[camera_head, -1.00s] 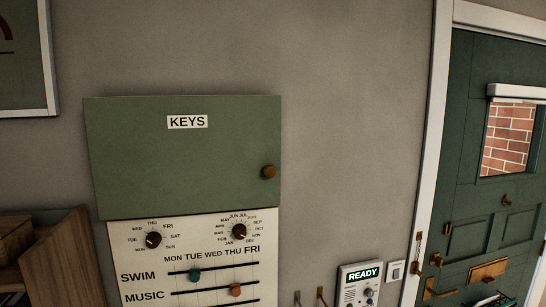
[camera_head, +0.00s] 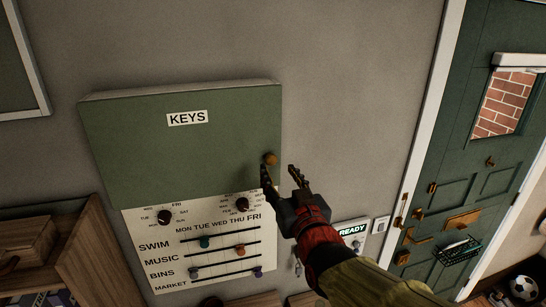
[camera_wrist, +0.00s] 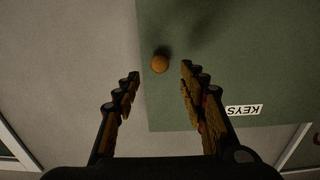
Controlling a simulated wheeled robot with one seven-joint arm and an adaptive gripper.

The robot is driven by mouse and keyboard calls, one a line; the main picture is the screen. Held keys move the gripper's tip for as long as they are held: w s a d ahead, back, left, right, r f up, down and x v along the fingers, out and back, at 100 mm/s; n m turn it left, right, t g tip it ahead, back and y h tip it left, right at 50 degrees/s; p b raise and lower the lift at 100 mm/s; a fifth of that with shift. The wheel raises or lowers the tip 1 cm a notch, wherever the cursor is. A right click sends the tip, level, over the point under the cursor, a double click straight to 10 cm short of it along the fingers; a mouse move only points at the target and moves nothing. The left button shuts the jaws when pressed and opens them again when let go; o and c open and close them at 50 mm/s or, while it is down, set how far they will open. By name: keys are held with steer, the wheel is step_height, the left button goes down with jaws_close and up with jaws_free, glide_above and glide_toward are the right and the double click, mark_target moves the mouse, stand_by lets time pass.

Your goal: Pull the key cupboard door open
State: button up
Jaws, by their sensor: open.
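The key cupboard (camera_head: 140,150) is a flat green box on the wall with a white KEYS label (camera_head: 187,118). Its door looks shut. A round brown knob (camera_head: 270,159) sits near the door's right edge. My gripper (camera_head: 280,172) is open and empty, just below and right of the knob. In the wrist view the knob (camera_wrist: 160,64) lies ahead, between the lines of the two spread fingers (camera_wrist: 160,82) and beyond their tips. The fingers do not appear to touch it. The label (camera_wrist: 244,110) appears upside down there.
A white planner board (camera_head: 190,252) with dials and sliders hangs directly under the cupboard. A READY panel (camera_head: 352,231) is partly behind my arm. A wooden shelf unit (camera_head: 90,250) is at lower left, a green door (camera_head: 450,170) at right. The wall right of the cupboard is clear.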

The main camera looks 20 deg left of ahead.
mark_target(272, 161)
steer(key=p+x, duration=0.1)
steer(key=x, duration=0.5)
steer(key=shift+w+p, duration=0.2)
steer(key=shift+p, duration=0.2)
steer(key=shift+c, duration=0.4)
jaws_close()
